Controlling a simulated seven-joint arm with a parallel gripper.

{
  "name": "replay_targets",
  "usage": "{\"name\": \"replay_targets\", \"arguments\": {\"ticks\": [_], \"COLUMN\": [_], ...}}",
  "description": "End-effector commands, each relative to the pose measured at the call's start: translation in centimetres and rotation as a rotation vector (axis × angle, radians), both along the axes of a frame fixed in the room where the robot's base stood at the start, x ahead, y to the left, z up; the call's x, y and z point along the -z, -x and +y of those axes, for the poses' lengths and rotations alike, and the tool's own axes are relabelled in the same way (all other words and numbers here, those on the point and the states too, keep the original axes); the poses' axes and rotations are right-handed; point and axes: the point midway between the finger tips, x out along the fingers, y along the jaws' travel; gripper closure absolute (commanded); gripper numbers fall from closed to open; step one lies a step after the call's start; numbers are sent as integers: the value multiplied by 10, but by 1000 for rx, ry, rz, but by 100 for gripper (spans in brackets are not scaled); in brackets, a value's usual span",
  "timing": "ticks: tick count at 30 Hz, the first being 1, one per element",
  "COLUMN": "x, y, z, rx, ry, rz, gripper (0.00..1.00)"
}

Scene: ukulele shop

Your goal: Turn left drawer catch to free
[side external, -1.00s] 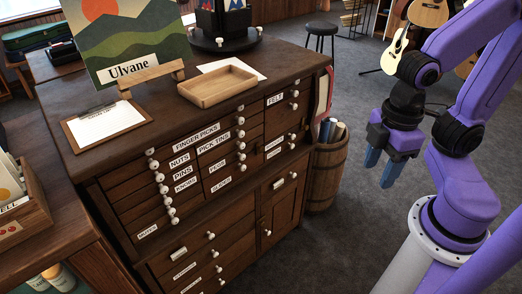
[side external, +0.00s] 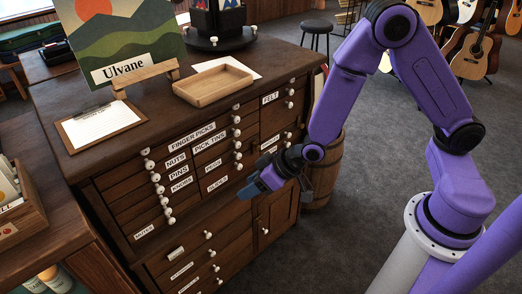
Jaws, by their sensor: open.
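The dark wooden cabinet (side external: 85,172) has several labelled drawers with small white knobs. My gripper (side external: 258,186) is open, with blue fingers pointing left toward the cabinet front, right of the left column. It hides part of the right-hand front; contact cannot be told.
On the cabinet top are a wooden tray (side external: 203,98), a clipboard (side external: 102,124), a picture sign (side external: 128,71) and a dark rotating stand. A barrel (side external: 329,176) stands close by the right side. Open floor lies in front, with guitars behind.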

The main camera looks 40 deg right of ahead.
Motion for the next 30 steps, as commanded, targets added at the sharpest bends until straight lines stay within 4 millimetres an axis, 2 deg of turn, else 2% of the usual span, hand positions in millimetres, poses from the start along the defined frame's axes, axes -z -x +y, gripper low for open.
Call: {"name": "replay_targets", "arguments": {"ticks": [1, 6, 13, 17, 22, 27, 30], "x": [15, 50, 91, 109, 127, 134, 134], "y": [-12, -46, -69, -67, -51, -31, -23], "z": [-9, -37, -94, -131, -177, -206, -214], "rx": [47, 182, 336, 402, 459, 478, 481], "ry": [-11, -57, -85, -85, -70, -56, -52], "rz": [-29, -169, -382, -510, -676, -799, -837], "gripper": [50, 50, 50, 50, 50, 50, 50]}}
